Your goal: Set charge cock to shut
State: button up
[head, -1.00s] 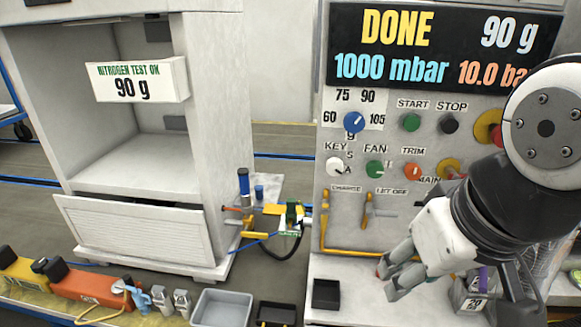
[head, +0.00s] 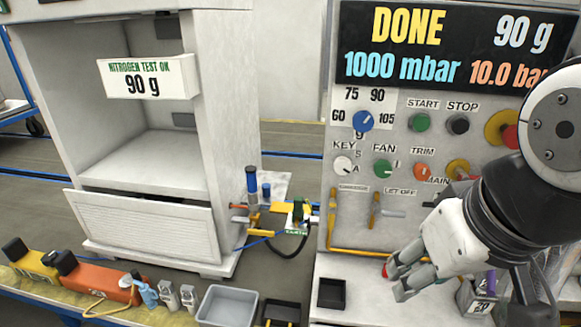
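On the panel's lower left, below the CHARGE label (head: 353,188), an upright yellow-orange lever or pipe piece (head: 332,230) rises from a yellow pipe. A second orange upright lever (head: 375,211) stands to its right, between the CHARGE and LET OFF labels. I cannot tell for certain which is the charge cock's handle or how it is set. My gripper (head: 396,280) hangs in front of and below the panel, right of both levers and apart from them. The wrist covers part of the panel's right side.
The display (head: 450,45) reads DONE, 90 g, 1000 mbar. Knobs and buttons sit above the levers. A black tray (head: 332,293) lies on the white ledge below. A cabinet (head: 140,225) and hose fittings (head: 285,212) stand left. A grey bin (head: 227,306) is in front.

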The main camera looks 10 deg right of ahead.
jog(key=shift+c, duration=0.3)
jog(key=n+t+h+b, duration=0.75)
jog(key=n+h, duration=0.65)
jog(key=n, duration=1.2)
send_near(332, 215)
jog(key=x, duration=0.3)
jog(key=b+x, duration=0.1)
jog(key=x, duration=0.3)
jog(key=f+b+x, duration=0.1)
jog(key=x, duration=0.2)
jog(key=shift+w+d, duration=0.15)
jog(key=shift+w, duration=0.35)
grip_shut()
jog(key=shift+r, duration=0.1)
